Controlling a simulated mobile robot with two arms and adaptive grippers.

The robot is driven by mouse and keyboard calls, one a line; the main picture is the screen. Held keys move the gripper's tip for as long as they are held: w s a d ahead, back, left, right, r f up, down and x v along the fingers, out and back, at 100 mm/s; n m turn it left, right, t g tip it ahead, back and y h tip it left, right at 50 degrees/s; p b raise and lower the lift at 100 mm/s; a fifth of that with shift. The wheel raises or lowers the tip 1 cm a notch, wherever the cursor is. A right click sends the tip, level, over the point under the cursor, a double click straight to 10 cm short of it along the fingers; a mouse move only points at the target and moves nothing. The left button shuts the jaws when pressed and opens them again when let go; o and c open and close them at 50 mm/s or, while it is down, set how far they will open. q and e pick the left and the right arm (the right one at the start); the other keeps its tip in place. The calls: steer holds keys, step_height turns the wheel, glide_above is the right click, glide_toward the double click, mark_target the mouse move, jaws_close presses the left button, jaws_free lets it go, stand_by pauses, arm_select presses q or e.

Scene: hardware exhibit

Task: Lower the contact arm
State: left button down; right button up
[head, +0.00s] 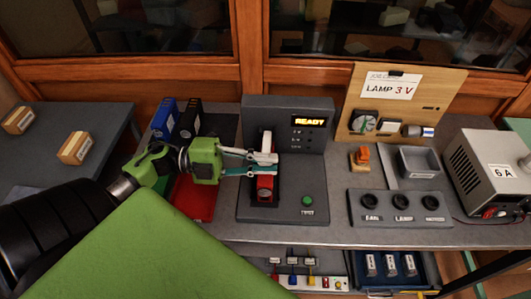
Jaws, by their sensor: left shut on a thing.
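The contact arm (265,184) is a red and white piece on the grey test unit (227,206), which has a lit READY display (309,121) on its upright back panel. My left gripper (269,164) reaches in from the left, and its fingers are shut on the contact arm. The fingers cover the middle of the arm, so its exact tilt is hard to tell. A white upright part (267,140) shows just behind the fingers. A green button (307,201) is on the unit's base, to the right. My right gripper is not in view.
Blue and black binders (165,118) and a red tray (195,200) are left of the unit. A grey panel with several knobs (402,203), a wooden LAMP 3 V board (442,103) and a 6 A power supply (487,165) stand to the right.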

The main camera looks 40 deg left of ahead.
arm_select(q)
steer(key=shift+s+f+m, duration=0.1)
steer(key=shift+f+m, duration=0.2)
steer(key=shift+f, duration=0.25)
steer(key=shift+s+d+f+b, duration=0.15)
steer(key=shift+s+f+b, duration=0.05)
steer(key=shift+f+b, duration=0.5)
steer(key=shift+f, duration=0.1)
steer(key=c, duration=2)
jaws_free()
steer(key=v, duration=1.2)
